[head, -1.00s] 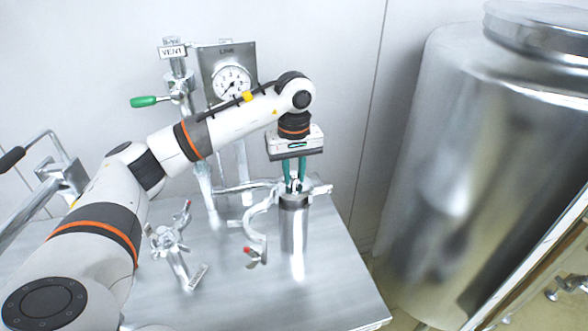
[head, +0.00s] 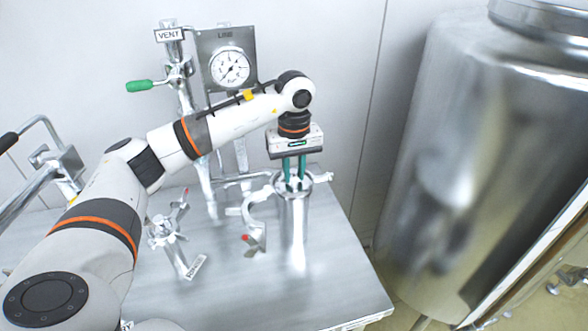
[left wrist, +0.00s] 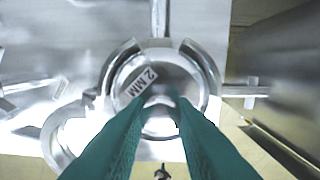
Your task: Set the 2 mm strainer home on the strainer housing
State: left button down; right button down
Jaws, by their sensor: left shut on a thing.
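The strainer housing (head: 296,235) is an upright shiny steel cylinder at the table's right side. My left gripper (head: 295,186) points straight down at its mouth, its green fingers shut. In the left wrist view the 2 mm strainer (left wrist: 132,76) shows as a round steel top with a "2 MM" label, inside the housing's rim (left wrist: 203,60). The fingertips (left wrist: 160,102) meet near its middle and hide the part they hold. The strainer's body is hidden inside the housing, and I cannot tell if it sits fully down. My right gripper is out of view.
An open clamp (head: 252,215) with a red-tipped wing nut hangs at the housing's left. A steel fitting (head: 170,240) with a tag stands left of it. A pressure gauge (head: 230,67) and pipes stand behind. A large steel tank (head: 440,170) is on the right.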

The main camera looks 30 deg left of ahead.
pick_arm(q)
jog(key=shift+f, duration=0.25)
jog(key=c, duration=1.1)
grip_release()
jog(key=shift+c, duration=0.2)
notch_tip(320, 180, up, 6)
jog(key=shift+r+b, duration=0.25)
jog(key=shift+b, duration=0.9)
jog(key=shift+r+p, duration=0.4)
jog(key=shift+r, duration=2.45)
jog(key=shift+f, duration=0.1)
